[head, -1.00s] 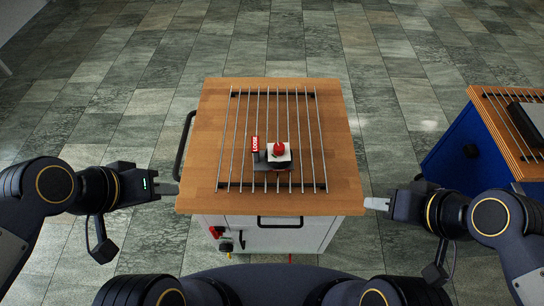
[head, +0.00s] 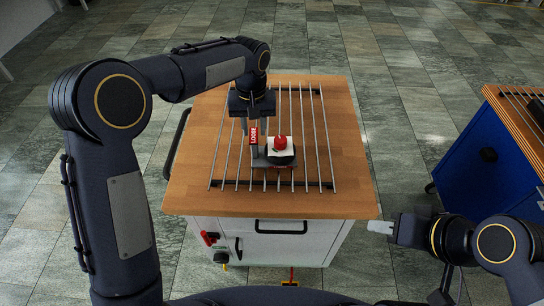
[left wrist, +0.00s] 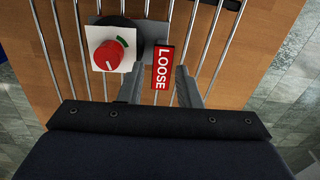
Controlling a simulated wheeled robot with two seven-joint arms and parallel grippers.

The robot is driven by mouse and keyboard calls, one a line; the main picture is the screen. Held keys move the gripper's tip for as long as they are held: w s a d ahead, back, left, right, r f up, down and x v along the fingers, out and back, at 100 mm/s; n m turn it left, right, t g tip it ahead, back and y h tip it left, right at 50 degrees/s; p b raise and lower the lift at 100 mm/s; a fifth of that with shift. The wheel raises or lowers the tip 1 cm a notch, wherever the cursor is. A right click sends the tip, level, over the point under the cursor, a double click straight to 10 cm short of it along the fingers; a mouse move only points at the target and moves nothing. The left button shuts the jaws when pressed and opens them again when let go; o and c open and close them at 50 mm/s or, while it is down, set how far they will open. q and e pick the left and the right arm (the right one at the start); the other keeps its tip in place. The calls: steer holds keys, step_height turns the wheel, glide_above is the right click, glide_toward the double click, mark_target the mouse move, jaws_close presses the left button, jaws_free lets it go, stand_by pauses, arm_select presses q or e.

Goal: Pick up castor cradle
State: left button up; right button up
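The thing I take for the castor cradle (head: 281,159) sits on the rack bars of the wooden-topped cabinet. It has a dark base, a white plate and a red knob (head: 280,143), with an upright red tag reading LOOSE (head: 253,136) at its left. In the left wrist view the red knob (left wrist: 107,55) is left of the LOOSE tag (left wrist: 162,67). My left gripper (head: 251,128) is above the tag side, pointing down. Its fingers are apart, one on each side of the tag (left wrist: 160,85); no grip shows. My right gripper (head: 380,226) is off the cabinet's right front corner, its finger gap unclear.
Parallel metal bars (head: 314,140) run across the wooden top (head: 345,195). The cabinet front has a handle (head: 281,227) and a red fitting (head: 208,239). A blue cabinet (head: 482,150) stands at the right. Tiled floor lies between them.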

mark_target(255, 136)
arm_select(q)
steer(key=f, duration=0.4)
steer(key=w+f+p, duration=0.1)
steer(key=f, duration=0.1)
steer(key=shift+a+f, duration=0.15)
steer(key=shift+f, duration=0.15)
steer(key=shift+a+f, duration=0.15)
steer(key=shift+f, duration=0.25)
steer(key=shift+s, duration=0.1)
jaws_close()
steer(key=shift+d, duration=0.2)
steer(key=shift+r, duration=0.1)
